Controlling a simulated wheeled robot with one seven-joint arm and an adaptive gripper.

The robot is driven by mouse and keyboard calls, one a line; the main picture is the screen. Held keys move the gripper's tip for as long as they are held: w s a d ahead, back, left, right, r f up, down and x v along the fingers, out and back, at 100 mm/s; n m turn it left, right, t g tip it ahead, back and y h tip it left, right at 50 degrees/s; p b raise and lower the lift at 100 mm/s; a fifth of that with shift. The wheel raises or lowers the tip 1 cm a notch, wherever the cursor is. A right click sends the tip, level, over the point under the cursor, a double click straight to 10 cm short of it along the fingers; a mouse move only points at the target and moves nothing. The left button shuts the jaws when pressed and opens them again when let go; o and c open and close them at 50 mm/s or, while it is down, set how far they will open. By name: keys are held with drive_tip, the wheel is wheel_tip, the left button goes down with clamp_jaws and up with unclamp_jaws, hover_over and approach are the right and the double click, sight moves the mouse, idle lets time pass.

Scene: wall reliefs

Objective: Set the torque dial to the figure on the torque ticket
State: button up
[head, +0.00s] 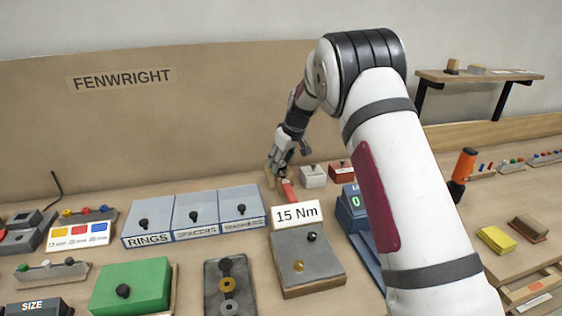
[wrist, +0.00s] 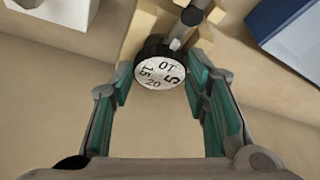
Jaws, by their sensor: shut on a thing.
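The torque ticket (head: 297,214) reads "15 Nm" and stands behind a grey-topped block in the head view. The torque dial (wrist: 160,70) shows in the wrist view as a round white face with a black rim, marked 5, 10, 15 and 20. The 10 is at the top, the 5 at right, the 20 at the bottom and the 15 at left. A pale grey pin (wrist: 175,44) shows just beyond the rim, near the 10. My gripper (wrist: 158,76) has its green-padded fingers shut on the dial's sides. In the head view my gripper (head: 281,168) is low at the back of the bench.
A red piece (head: 288,191) lies just below my gripper. A small white box (head: 313,176) and a red box (head: 341,170) stand to its right. Lidded bins, including RINGS (head: 149,238), stand to the left. A blue device with a green display (head: 354,203) is partly behind my arm.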

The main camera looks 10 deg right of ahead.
drive_tip(key=m, duration=0.1)
drive_tip(key=m+h, duration=0.1)
drive_tip(key=m+b, duration=0.1)
drive_tip(key=m, duration=0.1)
drive_tip(key=shift+a+t+h, duration=0.3)
drive_tip(key=m+h, duration=0.1)
drive_tip(key=m, duration=0.1)
drive_tip(key=m+b, duration=0.1)
drive_tip(key=m, duration=0.1)
drive_tip(key=shift+a+m+h, duration=0.2)
drive_tip(key=shift+m+h, duration=0.1)
drive_tip(key=shift+h, duration=0.1)
drive_tip(key=m, duration=0.1)
drive_tip(key=m+h+b, duration=0.1)
drive_tip(key=m, duration=0.1)
drive_tip(key=shift+w+a+m+g, duration=0.15)
drive_tip(key=shift+m+g, duration=0.15)
drive_tip(key=shift+g, duration=0.1)
drive_tip(key=shift+a+m+g+h+b, duration=0.1)
drive_tip(key=shift+m+g+h+b, duration=0.5)
drive_tip(key=shift+m+b, duration=0.95)
drive_tip(key=shift+m+p, duration=0.35)
drive_tip(key=shift+m, duration=0.2)
